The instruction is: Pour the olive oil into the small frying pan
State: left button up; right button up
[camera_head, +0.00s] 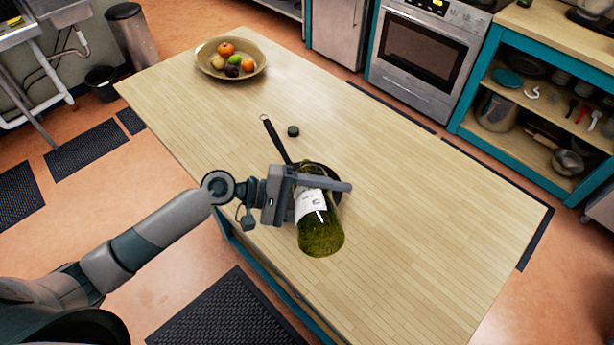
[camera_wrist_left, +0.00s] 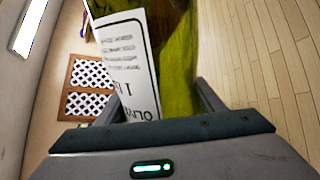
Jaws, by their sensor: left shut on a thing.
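The olive oil bottle (camera_head: 321,236), green with a white label, is in my left gripper (camera_head: 316,190). It is tilted, with its broad base toward the viewer; its neck is hidden behind the gripper. In the left wrist view the bottle (camera_wrist_left: 178,60) and its label fill the space between the fingers. The small frying pan (camera_head: 334,172) is black and sits on the wooden table, mostly hidden behind the gripper and bottle. Its handle (camera_head: 276,140) points to the upper left. I cannot see whether oil is flowing. My right gripper is not in view.
A small dark round cap-like object (camera_head: 293,131) lies on the table (camera_head: 420,230) beyond the pan handle. A fruit bowl (camera_head: 232,60) stands at the far left end. The right part of the table is clear. An oven (camera_head: 420,55) and shelves stand beyond.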

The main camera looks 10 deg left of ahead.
pick_arm(q)
jog(key=shift+w+r, duration=0.1)
jog(key=shift+r, duration=0.15)
notch_tip(320, 180, down, 6)
jog(key=s+m+t+b, duration=0.1)
jog(key=m+b, duration=0.2)
jog(key=shift+s+d+y+b, duration=0.2)
jog(key=shift+s+y+b, duration=0.05)
jog(key=shift+y+b, duration=0.1)
jog(key=shift+f, duration=0.1)
jog(key=shift+f, duration=0.15)
dwell(0.9)
